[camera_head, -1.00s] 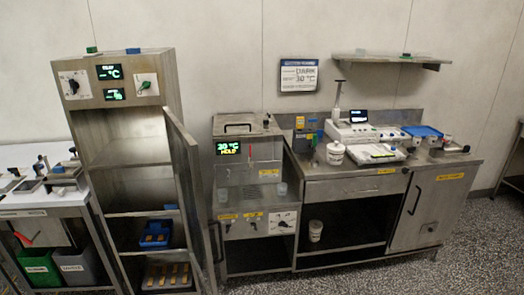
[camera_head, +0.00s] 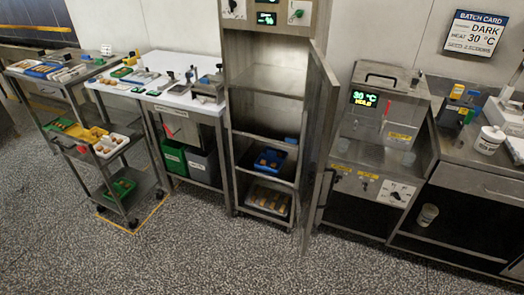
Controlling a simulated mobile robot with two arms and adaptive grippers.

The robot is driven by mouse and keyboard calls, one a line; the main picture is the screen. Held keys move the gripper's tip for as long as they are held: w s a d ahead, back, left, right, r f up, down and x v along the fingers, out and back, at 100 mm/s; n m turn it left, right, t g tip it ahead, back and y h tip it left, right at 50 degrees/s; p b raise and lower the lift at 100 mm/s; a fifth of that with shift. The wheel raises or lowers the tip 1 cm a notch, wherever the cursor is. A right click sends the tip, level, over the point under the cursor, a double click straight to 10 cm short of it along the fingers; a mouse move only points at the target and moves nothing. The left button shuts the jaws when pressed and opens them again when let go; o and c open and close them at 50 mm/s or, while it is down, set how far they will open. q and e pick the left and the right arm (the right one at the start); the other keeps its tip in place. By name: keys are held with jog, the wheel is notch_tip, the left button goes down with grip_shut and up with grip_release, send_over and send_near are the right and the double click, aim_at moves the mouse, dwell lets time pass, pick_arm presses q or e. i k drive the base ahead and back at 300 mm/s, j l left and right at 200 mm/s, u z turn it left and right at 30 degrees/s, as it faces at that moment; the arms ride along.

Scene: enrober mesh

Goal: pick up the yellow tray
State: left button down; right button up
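A yellow tray (camera_head: 82,134) appears to lie on the middle shelf of a wheeled metal cart (camera_head: 140,160) at the left. It sits between a green item (camera_head: 57,124) and a white tray of brown pieces (camera_head: 112,149). The yellow tray is small in the view and its outline is hard to make out. Neither of my grippers shows in the view.
A white-topped table (camera_head: 150,84) with tools stands right of the cart. An open metal cabinet (camera_head: 268,75) has its door (camera_head: 320,140) swung outward. A steel counter (camera_head: 470,165) is at the right. Speckled floor (camera_head: 200,245) in front is clear.

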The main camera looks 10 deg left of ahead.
aim_at(89, 135)
jog(key=i+l+u, duration=0.15)
jog(key=l+u, duration=0.3)
jog(key=l, duration=0.25)
jog(key=l+u, duration=0.45)
jog(key=l, duration=1.4)
jog(key=i+j+u, duration=0.25)
jog(key=j, duration=0.2)
jog(key=i+j+u, duration=0.7)
jog(key=i+u, duration=0.15)
jog(key=i+j+u, duration=0.1)
jog(key=i+u, duration=0.35)
jog(key=i+j+z, duration=0.15)
jog(key=i, duration=0.35)
jog(key=i+z, duration=0.1)
jog(key=i, duration=0.4)
jog(key=i+j+z, duration=0.15)
jog(key=i, duration=0.35)
jog(key=j, duration=0.1)
